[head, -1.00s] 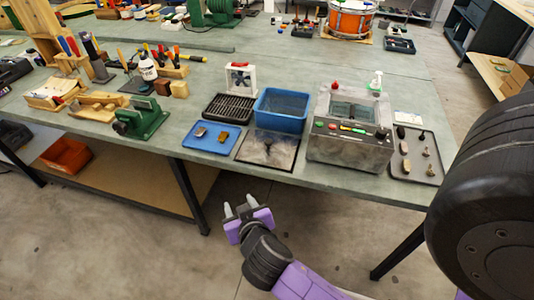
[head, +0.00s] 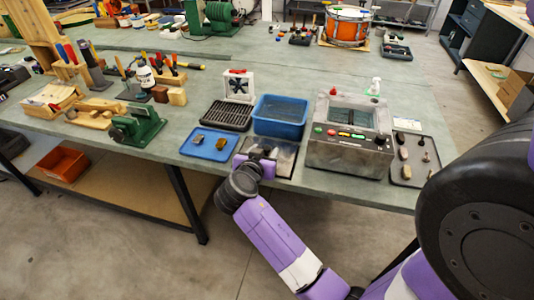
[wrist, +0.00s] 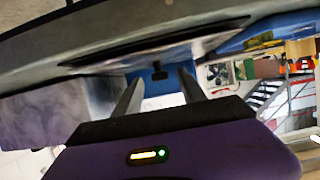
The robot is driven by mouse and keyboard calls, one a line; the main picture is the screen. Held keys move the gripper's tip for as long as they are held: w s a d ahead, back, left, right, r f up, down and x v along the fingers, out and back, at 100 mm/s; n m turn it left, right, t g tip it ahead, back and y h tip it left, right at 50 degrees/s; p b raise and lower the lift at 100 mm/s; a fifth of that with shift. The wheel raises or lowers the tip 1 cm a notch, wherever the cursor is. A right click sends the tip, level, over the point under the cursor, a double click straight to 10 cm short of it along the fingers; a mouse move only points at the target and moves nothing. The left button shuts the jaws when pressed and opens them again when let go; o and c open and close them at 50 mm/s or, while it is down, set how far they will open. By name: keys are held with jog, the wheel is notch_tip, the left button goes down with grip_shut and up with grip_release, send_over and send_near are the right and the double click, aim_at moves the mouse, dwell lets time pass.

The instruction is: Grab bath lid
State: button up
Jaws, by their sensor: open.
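The bath lid (head: 286,158) is a flat dark-edged panel lying near the bench's front edge, in front of the blue tub.
A blue tray (head: 208,145) with small parts lies left of the lid. The blue tub (head: 280,122) and a black rack (head: 227,116) stand behind. A dark tray (head: 405,172) with small items is right of the bath. The bench's front edge (head: 330,193) is close.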

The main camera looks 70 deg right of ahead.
jog(key=shift+x, duration=1.45)
jog(key=shift+r, duration=0.1)
jog(key=shift+c, duration=0.2)
grip_shut()
jog(key=shift+r, duration=0.15)
